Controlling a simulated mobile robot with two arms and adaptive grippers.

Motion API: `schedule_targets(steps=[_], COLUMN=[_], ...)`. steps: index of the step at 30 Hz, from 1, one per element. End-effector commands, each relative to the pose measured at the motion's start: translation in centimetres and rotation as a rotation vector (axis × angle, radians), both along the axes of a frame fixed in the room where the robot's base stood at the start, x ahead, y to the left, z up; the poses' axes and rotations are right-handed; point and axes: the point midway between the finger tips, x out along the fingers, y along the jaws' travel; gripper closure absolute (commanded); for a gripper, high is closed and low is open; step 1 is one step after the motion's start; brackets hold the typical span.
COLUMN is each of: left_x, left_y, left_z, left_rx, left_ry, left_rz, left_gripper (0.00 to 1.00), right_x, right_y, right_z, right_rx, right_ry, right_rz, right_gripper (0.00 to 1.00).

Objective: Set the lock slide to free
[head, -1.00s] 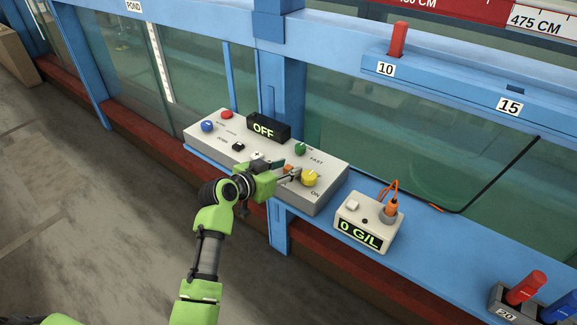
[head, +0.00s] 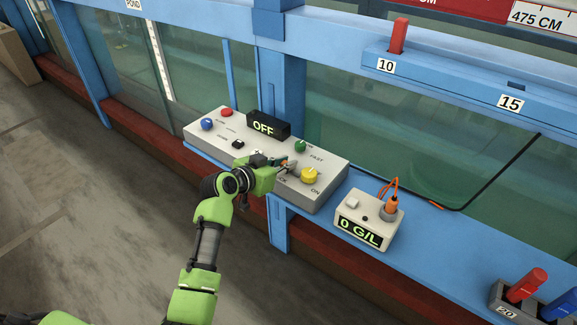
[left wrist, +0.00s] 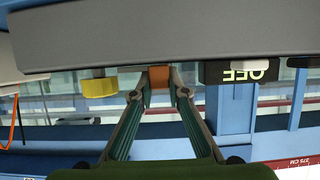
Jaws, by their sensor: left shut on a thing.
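The control panel (head: 325,197) is a pale sloped box on the blue ledge, with a display reading OFF (head: 263,128). The lock slide appears to be the small orange block (left wrist: 159,77) on the panel, seen between my fingertips in the left wrist view. My left gripper (head: 287,163) is over the panel, left of the yellow knob (head: 310,175), and shut on the orange block. The gripper hides most of the block and part of the lettering in the head view; "CK" shows beside it. My right gripper is not in view.
A green knob (head: 300,146), a blue knob (head: 207,124), a red button (head: 226,113) and a black switch (head: 238,144) are on the panel. A meter reading 0 G/L (head: 362,232) stands to the right. Glass walls rise behind.

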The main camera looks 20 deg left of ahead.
Motion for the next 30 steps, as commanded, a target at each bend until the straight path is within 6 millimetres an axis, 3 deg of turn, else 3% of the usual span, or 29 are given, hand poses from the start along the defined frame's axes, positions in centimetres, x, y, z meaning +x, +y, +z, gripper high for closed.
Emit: schedule_targets(steps=[3,11,12,14,25,30], left_x=[0.4,0.4,0.4,0.4,0.3,-0.9], left_y=[1.1,1.3,1.3,1.3,1.2,1.8], left_z=[-0.2,0.0,0.0,0.0,0.0,0.5], left_rx=[0.006,0.003,0.003,0.003,0.001,0.004], left_ry=[0.000,0.000,0.000,0.000,0.000,0.000], left_rz=[0.001,0.003,0.003,0.003,0.001,0.002], left_gripper=[1.00,1.00,0.83,0.67,0.67,0.67], right_x=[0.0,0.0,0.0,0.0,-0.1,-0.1], right_y=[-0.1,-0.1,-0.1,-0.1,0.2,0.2], right_z=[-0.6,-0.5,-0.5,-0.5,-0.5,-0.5], right_rx=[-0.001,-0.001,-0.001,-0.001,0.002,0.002], right_ry=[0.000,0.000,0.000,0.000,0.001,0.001], right_rz=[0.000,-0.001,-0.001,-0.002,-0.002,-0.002], right_gripper=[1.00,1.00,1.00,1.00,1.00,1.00])
